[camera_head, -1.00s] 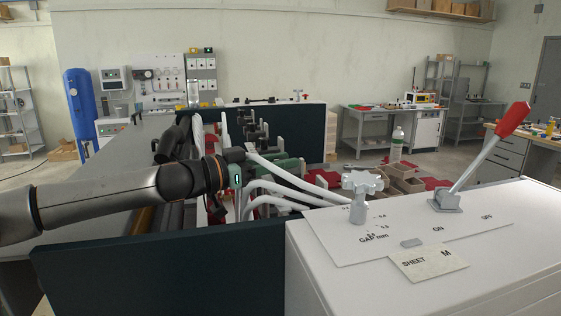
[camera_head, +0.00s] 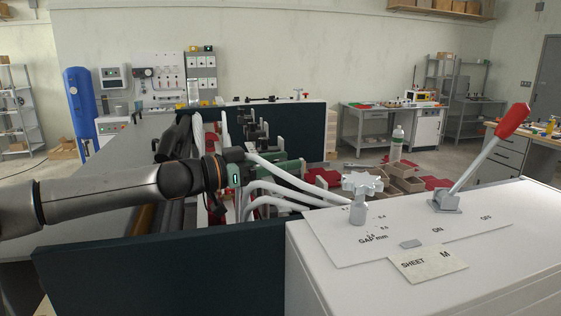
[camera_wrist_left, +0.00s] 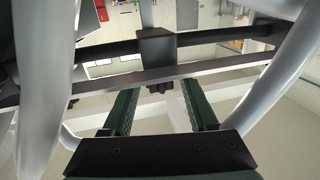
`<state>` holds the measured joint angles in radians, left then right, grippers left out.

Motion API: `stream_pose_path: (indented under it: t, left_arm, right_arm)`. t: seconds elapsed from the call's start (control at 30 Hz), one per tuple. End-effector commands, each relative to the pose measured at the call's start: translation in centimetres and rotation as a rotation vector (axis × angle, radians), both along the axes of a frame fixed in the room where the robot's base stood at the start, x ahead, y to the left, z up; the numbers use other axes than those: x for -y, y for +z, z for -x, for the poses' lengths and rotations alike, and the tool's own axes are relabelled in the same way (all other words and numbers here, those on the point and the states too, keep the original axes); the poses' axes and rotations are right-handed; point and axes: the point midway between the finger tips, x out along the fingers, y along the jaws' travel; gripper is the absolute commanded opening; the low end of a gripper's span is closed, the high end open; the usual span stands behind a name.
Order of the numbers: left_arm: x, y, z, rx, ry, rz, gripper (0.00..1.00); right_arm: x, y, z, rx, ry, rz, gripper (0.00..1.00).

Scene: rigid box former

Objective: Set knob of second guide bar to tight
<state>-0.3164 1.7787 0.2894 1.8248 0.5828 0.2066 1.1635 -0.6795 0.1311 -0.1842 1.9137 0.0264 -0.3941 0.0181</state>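My left gripper (camera_head: 282,170) reaches from the left in among the white curved tubes of the machine in the head view. In the left wrist view its two green fingers (camera_wrist_left: 160,100) are apart. A small dark knob (camera_wrist_left: 159,86) under a black block (camera_wrist_left: 156,48) on a dark bar (camera_wrist_left: 215,36) shows between the fingertips. The fingers do not visibly close on it. I cannot tell from these views whether this is the second guide bar, or how the knob is set. My right gripper is not in view.
White curved tubes (camera_head: 285,188) pass close around the left gripper; they flank it in the wrist view too. A dark side panel (camera_head: 170,270) stands in front. A white cabinet (camera_head: 430,280) with a star-shaped gap knob (camera_head: 361,184) and red-handled lever (camera_head: 513,120) is at the right.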

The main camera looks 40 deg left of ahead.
Motion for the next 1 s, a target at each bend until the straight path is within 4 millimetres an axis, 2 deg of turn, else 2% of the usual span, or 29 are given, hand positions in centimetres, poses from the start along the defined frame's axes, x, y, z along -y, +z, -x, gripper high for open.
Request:
stream_pose_path:
  t: [0.47,1.0]
  left_arm:
    - [-0.1,0.1,0.2,0.002,0.001,-0.001,0.68]
    - [-1.1,0.2,2.1,0.005,0.0,-0.001,0.68]
  right_arm:
    - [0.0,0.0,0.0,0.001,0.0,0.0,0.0]
    - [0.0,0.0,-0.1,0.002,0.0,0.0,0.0]
